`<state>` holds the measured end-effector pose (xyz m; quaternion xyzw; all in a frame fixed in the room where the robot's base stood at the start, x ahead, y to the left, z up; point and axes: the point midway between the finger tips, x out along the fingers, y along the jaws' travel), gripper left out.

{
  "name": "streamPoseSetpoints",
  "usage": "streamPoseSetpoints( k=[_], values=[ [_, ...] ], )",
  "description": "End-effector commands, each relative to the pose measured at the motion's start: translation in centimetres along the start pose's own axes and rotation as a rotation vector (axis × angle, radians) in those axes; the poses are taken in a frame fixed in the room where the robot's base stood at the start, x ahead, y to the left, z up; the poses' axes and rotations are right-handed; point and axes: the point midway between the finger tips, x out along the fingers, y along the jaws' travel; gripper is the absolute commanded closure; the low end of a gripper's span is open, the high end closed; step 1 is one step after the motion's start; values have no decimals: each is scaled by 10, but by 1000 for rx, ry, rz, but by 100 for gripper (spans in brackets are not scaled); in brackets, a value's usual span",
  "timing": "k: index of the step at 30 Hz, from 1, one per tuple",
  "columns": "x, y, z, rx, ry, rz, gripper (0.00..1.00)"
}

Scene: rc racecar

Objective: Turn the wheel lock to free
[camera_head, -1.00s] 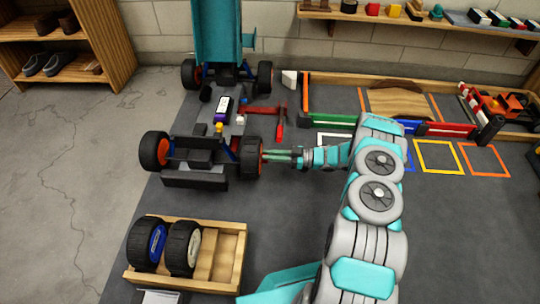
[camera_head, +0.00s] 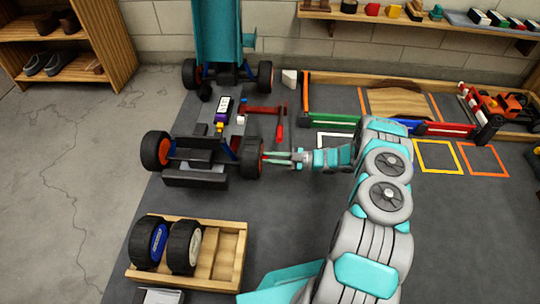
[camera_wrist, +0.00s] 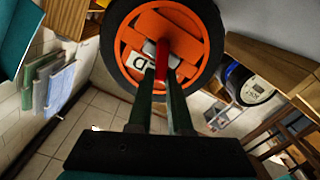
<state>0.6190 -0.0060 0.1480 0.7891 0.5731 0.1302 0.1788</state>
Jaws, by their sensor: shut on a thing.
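The racecar chassis (camera_head: 196,180) stands on the dark mat with its body shell (camera_head: 218,38) raised at the back. Its near right wheel (camera_head: 252,158) has a black tyre and an orange hub, and fills the top of the wrist view (camera_wrist: 205,50). A red wheel lock (camera_wrist: 162,60) sticks out from the hub centre, with a grey piece beside it. A white label with a dark letter shows on the hub. My gripper (camera_head: 266,157) reaches in from the right. Its two fingers (camera_wrist: 161,76) are shut on the red wheel lock, one on each side.
A wooden crate (camera_head: 242,228) with two spare wheels (camera_head: 185,247) stands at front left. A red tool (camera_head: 280,132) lies beside the chassis. Green (camera_head: 335,121) and red barriers and coloured floor squares lie to the right.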

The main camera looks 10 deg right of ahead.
Motion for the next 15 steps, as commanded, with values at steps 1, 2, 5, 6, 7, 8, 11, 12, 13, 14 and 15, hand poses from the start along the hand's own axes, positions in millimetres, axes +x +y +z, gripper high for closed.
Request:
streamPoseSetpoints(
  k=[1,2,5,6,7,8,11,12,13,14,15],
  values=[
    [-1,-2,0,-40,0,0,100],
    [0,-3,0,-69,0,-1,100],
    [-1,-4,1,-164,0,1,100],
    [-1,-5,1,-202,0,1,100],
    [-1,-6,1,-231,0,0,100],
    [0,-7,2,-259,1,-1,100],
    [-1,-9,2,-355,0,-1,100],
    [-1,-10,3,-394,0,-1,100],
    [-1,-10,3,-422,0,0,100],
    [-1,-11,4,-451,0,-1,100],
    [-1,-11,4,-489,0,0,100]
  ],
)
